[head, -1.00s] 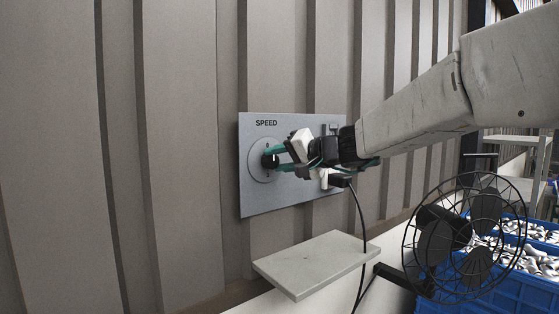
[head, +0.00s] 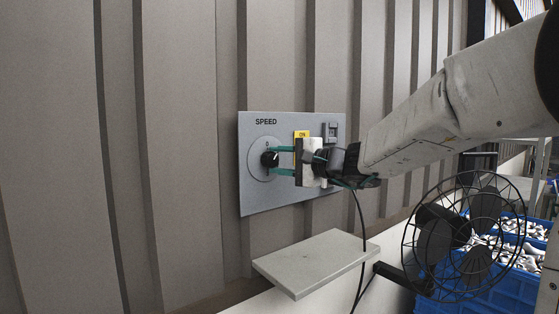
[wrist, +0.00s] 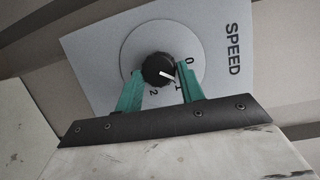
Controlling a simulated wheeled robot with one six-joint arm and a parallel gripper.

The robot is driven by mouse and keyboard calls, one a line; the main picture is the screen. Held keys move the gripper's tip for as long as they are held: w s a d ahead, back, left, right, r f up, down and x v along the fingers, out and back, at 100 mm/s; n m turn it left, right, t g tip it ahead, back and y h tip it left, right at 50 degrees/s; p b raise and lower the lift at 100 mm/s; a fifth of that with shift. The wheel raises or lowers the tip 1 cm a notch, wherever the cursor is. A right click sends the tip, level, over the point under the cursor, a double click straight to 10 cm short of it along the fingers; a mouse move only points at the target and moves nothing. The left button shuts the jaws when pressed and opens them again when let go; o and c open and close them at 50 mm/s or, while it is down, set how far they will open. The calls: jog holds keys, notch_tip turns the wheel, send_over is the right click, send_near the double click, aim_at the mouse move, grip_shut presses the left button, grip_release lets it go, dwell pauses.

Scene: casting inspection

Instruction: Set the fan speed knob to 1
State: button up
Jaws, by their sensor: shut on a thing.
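The fan speed knob (wrist: 158,70) is black with a white pointer line, on a round dial plate (wrist: 137,40) marked 0, 1 and 2. In the wrist view the pointer lies between the 0 and the 1. The knob also shows in the head view (head: 270,159), on the grey SPEED panel (head: 262,198). My gripper (wrist: 157,80) has its two green fingers on opposite sides of the knob, shut on it. In the head view the fingers reach the knob from the right, one above the other. The right finger partly covers the dial near the 1.
A yellow ON label (head: 302,134) and a grey switch (head: 331,131) are on the panel's right part, close to my gripper. A grey shelf (head: 315,262) juts out below. A black caged fan (head: 463,237) and blue crates (head: 458,295) of metal parts stand at the right.

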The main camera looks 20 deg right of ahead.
jog(key=shift+f+m+t+y, duration=0.2)
jog(key=shift+m+t, duration=0.1)
jog(key=shift+m, duration=0.8)
jog(key=shift+f+m+t+y, duration=0.1)
jog(key=shift+m+t+y, duration=0.15)
jog(key=shift+m, duration=0.85)
jog(key=o, duration=1)
jog(key=shift+c, duration=0.2)
jog(key=shift+h, duration=0.25)
jog(key=v, duration=0.7)
jog(key=shift+s+d, duration=0.25)
jog(key=shift+s, duration=0.1)
jog(key=shift+a+f, duration=0.1)
jog(key=shift+f, duration=0.1)
